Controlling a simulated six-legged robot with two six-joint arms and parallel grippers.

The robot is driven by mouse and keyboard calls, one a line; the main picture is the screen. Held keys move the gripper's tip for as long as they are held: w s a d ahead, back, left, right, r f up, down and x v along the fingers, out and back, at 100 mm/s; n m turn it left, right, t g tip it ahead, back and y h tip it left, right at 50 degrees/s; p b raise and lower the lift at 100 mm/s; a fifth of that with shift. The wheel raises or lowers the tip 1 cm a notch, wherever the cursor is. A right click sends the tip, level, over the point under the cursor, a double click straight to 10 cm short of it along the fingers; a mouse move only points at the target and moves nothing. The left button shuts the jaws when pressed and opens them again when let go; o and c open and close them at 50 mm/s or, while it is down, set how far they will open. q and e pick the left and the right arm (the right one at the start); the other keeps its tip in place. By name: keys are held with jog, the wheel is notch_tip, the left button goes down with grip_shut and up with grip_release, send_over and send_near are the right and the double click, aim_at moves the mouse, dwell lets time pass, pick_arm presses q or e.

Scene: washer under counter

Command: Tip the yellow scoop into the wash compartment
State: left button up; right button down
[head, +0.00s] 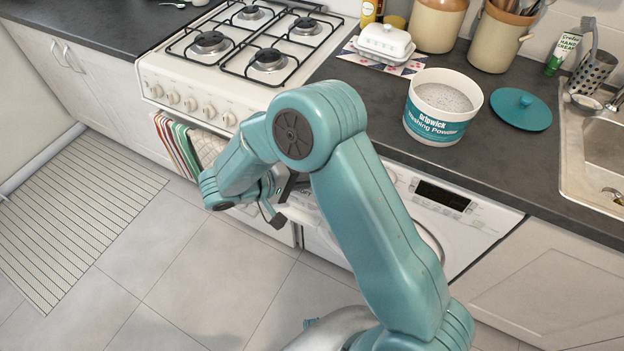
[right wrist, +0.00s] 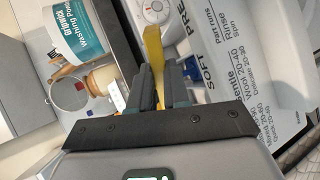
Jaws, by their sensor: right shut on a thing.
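My right gripper (right wrist: 158,70) is shut on the yellow scoop (right wrist: 153,42), and a strip of it shows between the fingers. The scoop's bowl cannot be made out. In the head view my right gripper (head: 272,208) is low in front of the counter, partly hidden by my arm, and the scoop does not show. White moulding with SOFT and PRE lettering (right wrist: 195,70) and a blue part (right wrist: 193,75) lie just beyond the fingers in the right wrist view. The wash compartment cannot be picked out. The washer (head: 440,205) is under the counter. My left gripper is not in view.
An open washing powder tub (head: 436,128) stands on the counter (head: 480,160), with its teal lid (head: 522,112) to its right. A butter dish (head: 384,42) and the stove (head: 240,60) are to the left. The sink (head: 600,150) is at right.

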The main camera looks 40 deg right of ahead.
jog(key=h+b, duration=0.2)
jog(key=shift+w+a+f+b, duration=0.1)
jog(key=shift+a+f+b, duration=0.2)
jog(key=shift+b, duration=0.1)
jog(key=shift+a+r+g+h+b, duration=0.2)
jog(key=shift+g+h+b, duration=0.1)
jog(key=shift+h+b, duration=0.3)
jog(key=shift+d+r, duration=0.1)
jog(key=shift+d, duration=0.05)
dwell(2.8)
